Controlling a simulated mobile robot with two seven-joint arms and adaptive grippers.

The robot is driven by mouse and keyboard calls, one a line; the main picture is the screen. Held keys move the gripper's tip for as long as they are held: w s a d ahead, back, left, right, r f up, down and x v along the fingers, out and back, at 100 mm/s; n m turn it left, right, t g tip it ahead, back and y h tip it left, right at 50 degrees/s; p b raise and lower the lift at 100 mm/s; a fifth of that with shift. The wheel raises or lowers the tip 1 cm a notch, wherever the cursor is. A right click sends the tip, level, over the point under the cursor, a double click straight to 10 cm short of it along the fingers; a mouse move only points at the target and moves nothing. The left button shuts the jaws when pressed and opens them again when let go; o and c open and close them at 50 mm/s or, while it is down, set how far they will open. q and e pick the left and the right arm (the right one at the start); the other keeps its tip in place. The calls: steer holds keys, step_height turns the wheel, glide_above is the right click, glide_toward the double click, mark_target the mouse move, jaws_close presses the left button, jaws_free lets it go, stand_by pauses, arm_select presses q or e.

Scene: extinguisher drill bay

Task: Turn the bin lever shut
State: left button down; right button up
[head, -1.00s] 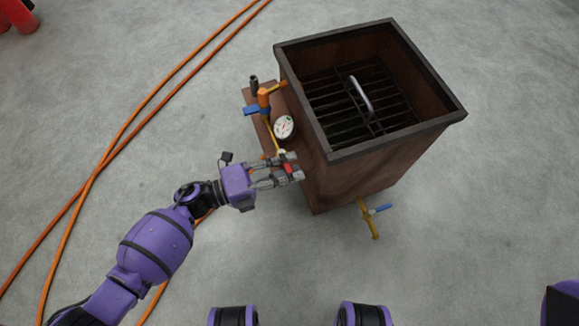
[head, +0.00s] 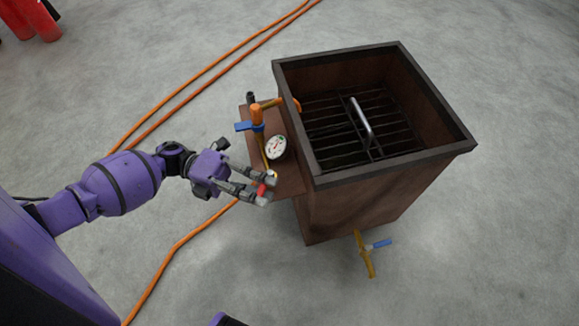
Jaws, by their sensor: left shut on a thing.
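My left gripper (head: 266,190) is at the front of the brown side shelf (head: 288,184) of a rusty metal bin (head: 350,205). It is shut on a small red lever (head: 261,190), mostly hidden between the fingers. A yellow pipe (head: 266,158) runs down toward the fingers; how the lever joins it is hidden. A blue lever (head: 244,126) on an orange valve (head: 257,113) stands farther back on the shelf. Another blue lever (head: 380,244) sits on a yellow pipe (head: 365,258) low at the bin's front. My right gripper is out of view.
A white-faced gauge (head: 276,147) stands close behind the gripper. The open bin holds a black grate (head: 335,125) with a metal handle (head: 361,122). Orange hoses (head: 190,90) cross the floor at left. Red extinguishers (head: 32,18) stand far left. The front floor is clear.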

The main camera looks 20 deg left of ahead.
arm_select(q)
steer(key=shift+a+f+m+g+b, duration=0.1)
steer(key=shift+a+m+g+b, duration=0.25)
steer(key=shift+m+g+b, duration=0.6)
steer(key=shift+a+g, duration=0.15)
steer(key=shift+g, duration=0.3)
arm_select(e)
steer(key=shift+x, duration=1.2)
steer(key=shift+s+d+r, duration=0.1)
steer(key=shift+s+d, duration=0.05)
arm_select(q)
steer(key=c, duration=1.9)
jaws_free()
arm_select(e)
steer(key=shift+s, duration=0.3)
arm_select(q)
steer(key=shift+o, duration=0.2)
steer(key=shift+a, duration=0.2)
steer(key=w+a, duration=0.1)
steer(key=a, duration=1)
steer(key=shift+a, duration=0.3)
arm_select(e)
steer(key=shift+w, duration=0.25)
